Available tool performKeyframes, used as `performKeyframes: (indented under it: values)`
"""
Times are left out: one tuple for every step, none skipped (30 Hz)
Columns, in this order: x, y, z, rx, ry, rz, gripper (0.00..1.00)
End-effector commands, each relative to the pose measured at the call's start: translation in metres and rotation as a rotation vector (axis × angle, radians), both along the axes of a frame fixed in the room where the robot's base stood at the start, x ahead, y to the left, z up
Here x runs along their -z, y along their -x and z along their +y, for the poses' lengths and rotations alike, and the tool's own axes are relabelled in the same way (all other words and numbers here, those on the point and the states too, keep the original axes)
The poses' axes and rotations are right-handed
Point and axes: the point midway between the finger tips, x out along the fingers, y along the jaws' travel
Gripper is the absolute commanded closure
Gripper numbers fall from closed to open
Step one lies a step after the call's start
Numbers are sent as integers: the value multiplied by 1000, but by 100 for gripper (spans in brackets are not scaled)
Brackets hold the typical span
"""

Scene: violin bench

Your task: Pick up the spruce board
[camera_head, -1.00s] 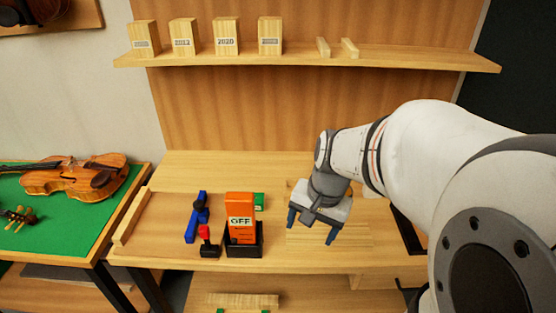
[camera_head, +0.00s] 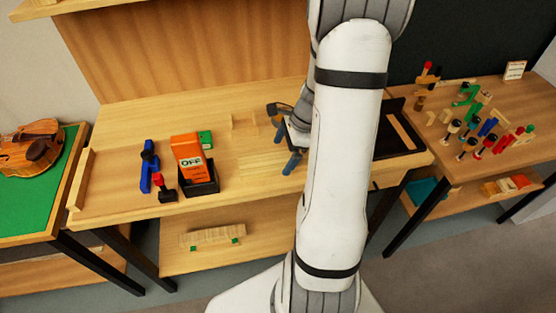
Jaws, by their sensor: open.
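A pale, flat board with fine straight grain (camera_head: 262,163) lies on the workbench, just right of the orange box; it looks like the spruce board. Its right end is close to or behind my gripper. My gripper (camera_head: 285,148) is open, with its dark blue fingers over the right part of the board. I cannot tell how far above the board it is. My white arm hides part of the gripper and the bench to its right.
An orange box marked OFF (camera_head: 189,158) stands in a black holder, beside a blue tool (camera_head: 147,167) and a red-topped tool (camera_head: 165,188). A black tray (camera_head: 396,138) lies right of my arm. A side table (camera_head: 487,140) holds several clamps. A violin (camera_head: 30,147) lies at left.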

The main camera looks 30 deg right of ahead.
Motion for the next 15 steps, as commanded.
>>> performKeyframes:
  values:
    - [8, 0, 3, 0, -2, 3, 2]
    - [12, -1, 5, -1, -2, 4, 2]
    - [16, -1, 6, -2, -1, 3, 2]
    - [18, -2, 7, -3, -1, 2, 2]
    - [20, -2, 8, -3, -1, 2, 2]
    - [22, -2, 9, -3, 0, 1, 2]
    - [22, -2, 9, -2, 0, 0, 2]
    - [23, -2, 9, -2, 1, 0, 2]
    - [23, -2, 9, -2, 1, 0, 2]
    - [23, -2, 9, -2, 1, 0, 2]
    - [23, -2, 9, -2, 1, 0, 2]
    - [23, -2, 9, -2, 1, 0, 2]
    - [23, -2, 9, -2, 1, 0, 2]
    - [23, -2, 9, -3, 1, -1, 4]
    - [22, -2, 9, -3, 1, 0, 8]
